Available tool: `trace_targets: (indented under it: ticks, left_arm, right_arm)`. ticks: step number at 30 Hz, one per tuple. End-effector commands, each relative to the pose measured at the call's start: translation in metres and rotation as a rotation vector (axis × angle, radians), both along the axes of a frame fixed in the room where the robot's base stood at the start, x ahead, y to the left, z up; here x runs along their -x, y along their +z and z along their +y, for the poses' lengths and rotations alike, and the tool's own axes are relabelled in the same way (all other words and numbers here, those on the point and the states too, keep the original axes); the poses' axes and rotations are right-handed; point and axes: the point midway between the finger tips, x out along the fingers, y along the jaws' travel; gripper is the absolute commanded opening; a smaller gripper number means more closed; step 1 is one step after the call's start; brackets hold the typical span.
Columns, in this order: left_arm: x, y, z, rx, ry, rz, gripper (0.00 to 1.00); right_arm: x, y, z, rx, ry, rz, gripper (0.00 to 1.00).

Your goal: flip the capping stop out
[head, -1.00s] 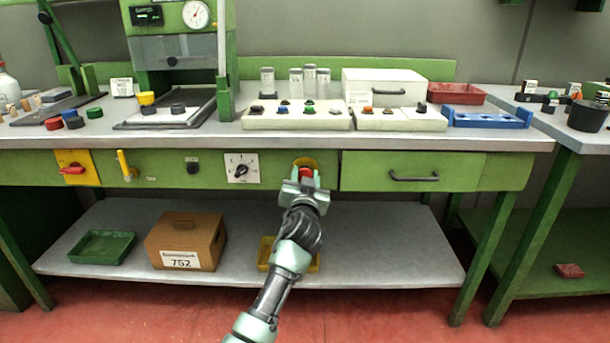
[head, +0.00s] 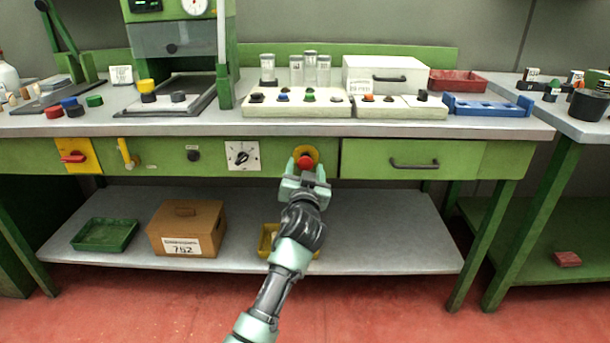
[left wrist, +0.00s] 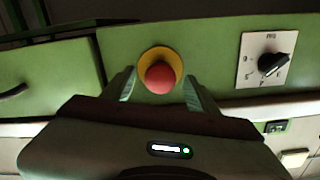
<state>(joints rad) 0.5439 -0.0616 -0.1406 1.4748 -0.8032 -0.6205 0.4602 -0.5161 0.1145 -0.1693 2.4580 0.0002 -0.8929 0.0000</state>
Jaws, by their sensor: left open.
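The stop is a red mushroom button (head: 306,162) on a yellow ring (head: 300,151), set in the green front panel under the bench top. My left gripper (head: 306,171) is open just in front of and slightly below it in the head view, with nothing held. In the left wrist view the red button (left wrist: 160,77) shows between the two fingers (left wrist: 161,88), one on each side. I see no contact; how deep the fingers reach around it I cannot tell. My right gripper is not in view.
Left of the button on the panel are a dial switch (head: 242,155), a small black knob (head: 193,156) and a red rotary switch (head: 73,157) on a yellow plate. A drawer handle (head: 414,164) is to the right. A lower shelf (head: 370,225) lies below the arm.

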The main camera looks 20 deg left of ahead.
Motion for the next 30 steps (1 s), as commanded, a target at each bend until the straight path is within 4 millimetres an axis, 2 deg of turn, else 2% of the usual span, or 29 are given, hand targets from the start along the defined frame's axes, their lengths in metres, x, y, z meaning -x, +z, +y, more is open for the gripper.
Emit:
trace_targets:
  ticks: [6,10,15,23,26,29,30]
  left_arm:
    - [0.037,0.001,-0.011,0.003,0.000,0.001,0.59]
    - [0.052,0.000,-0.016,0.003,0.000,0.002,0.59]
    - [0.060,-0.001,-0.017,0.003,0.001,0.002,0.59]
    - [0.060,-0.001,-0.017,0.002,0.000,0.003,0.59]
    - [0.068,-0.013,-0.013,0.013,0.001,0.026,0.59]
    - [0.094,-0.047,-0.005,0.043,0.001,0.100,0.59]
    - [0.110,-0.066,-0.001,0.062,-0.003,0.144,0.59]
  right_arm:
    - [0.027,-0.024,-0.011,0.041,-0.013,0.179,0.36]
    - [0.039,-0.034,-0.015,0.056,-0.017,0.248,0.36]
    - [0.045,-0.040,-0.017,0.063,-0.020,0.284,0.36]
    - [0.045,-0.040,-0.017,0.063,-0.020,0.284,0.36]
    - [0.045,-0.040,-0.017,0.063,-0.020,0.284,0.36]
    - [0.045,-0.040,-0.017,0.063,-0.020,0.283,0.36]
    - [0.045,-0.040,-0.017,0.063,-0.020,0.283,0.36]
